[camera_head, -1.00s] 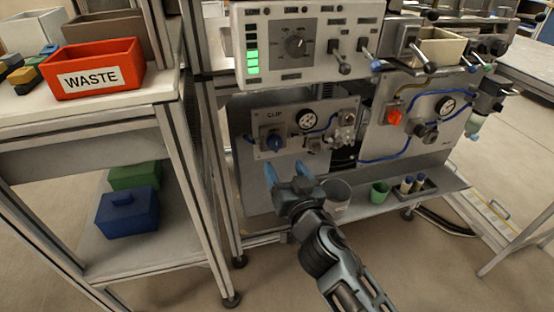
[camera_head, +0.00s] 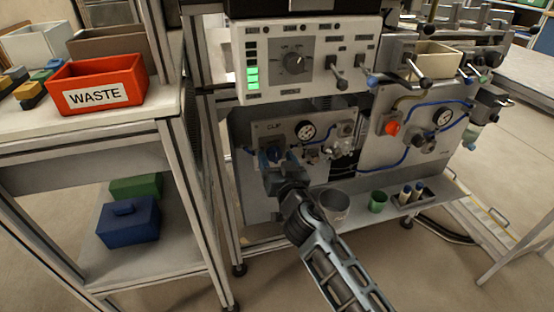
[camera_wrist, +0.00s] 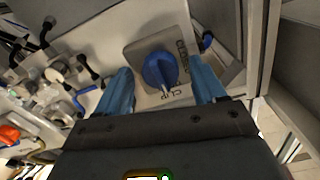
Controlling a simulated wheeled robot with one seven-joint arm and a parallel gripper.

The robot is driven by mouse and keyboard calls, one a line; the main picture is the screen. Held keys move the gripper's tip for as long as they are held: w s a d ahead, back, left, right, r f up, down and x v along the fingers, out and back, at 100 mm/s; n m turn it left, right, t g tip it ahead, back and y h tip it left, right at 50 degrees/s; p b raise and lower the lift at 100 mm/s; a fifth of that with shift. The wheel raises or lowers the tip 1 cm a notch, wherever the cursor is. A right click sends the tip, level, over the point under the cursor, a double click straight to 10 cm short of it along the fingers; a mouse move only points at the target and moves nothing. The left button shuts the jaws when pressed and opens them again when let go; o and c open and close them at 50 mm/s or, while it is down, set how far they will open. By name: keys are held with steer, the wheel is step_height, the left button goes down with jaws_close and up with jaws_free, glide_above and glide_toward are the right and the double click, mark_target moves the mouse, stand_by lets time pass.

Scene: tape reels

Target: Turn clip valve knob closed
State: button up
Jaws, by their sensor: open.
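The clip valve knob (camera_wrist: 160,70) is a round blue knob with a pale pointer, on a grey square plate. In the wrist view the plate carries the words CLIP and CLOSED, and the pointer is towards CLIP. My gripper (camera_wrist: 163,92) is open, with one blue finger on each side of the knob and a gap to it on both sides. In the head view my gripper (camera_head: 277,163) is at the left part of the CLIP panel (camera_head: 262,131) and mostly hides the knob. Whether the fingertips reach past the knob's face is unclear.
A gauge (camera_head: 306,132) and small fittings sit right of the knob. A control box (camera_head: 322,84) with dial and levers overhangs above. A grey cup (camera_head: 334,203) and green cup (camera_head: 377,202) stand on the shelf below. A frame post (camera_head: 213,160) stands close left.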

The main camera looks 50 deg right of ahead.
steer(key=c, duration=1.1)
steer(key=shift+o, duration=0.2)
steer(key=n+b, duration=0.1)
steer(key=n, duration=0.3)
steer(key=shift+a+n, duration=0.1)
steer(key=shift+n, duration=0.2)
steer(key=n, duration=0.4)
steer(key=shift+n, duration=0.3)
steer(key=n, duration=0.4)
steer(key=shift+n, duration=0.3)
steer(key=shift+n+p, duration=0.4)
steer(key=shift+n, duration=1.7)
